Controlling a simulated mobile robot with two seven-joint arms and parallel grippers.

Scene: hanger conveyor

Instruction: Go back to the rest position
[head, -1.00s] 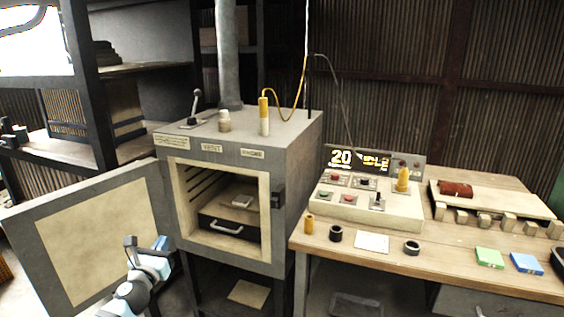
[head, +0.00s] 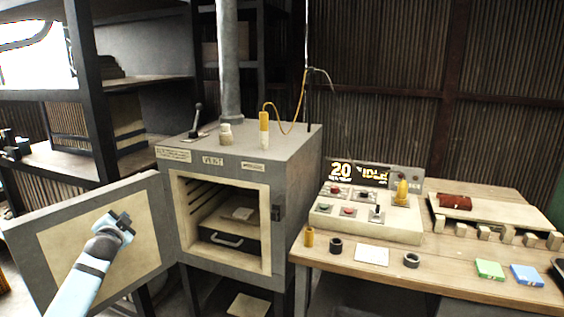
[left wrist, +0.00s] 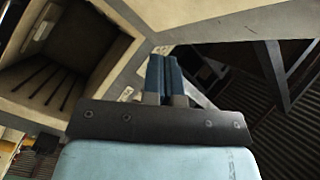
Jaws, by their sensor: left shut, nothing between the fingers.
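My left gripper (head: 121,220) is in front of the open oven door (head: 150,206) in the head view, empty. In the left wrist view its two fingers (left wrist: 164,78) are pressed together with nothing between them. The oven (head: 285,163) stands in the middle with its door swung out to the left. Inside its chamber is a dark tray (head: 226,238) with a light handle and a small pale block on it. The oven interior (left wrist: 55,75) also shows at the upper left of the left wrist view. My right gripper is not in view.
A wooden bench (head: 450,265) on the right holds a control box (head: 345,226) and a display (head: 358,173) reading 20 and IDLE. Dark shelving (head: 85,90) stands behind the door. A pipe (head: 229,60) rises from the oven.

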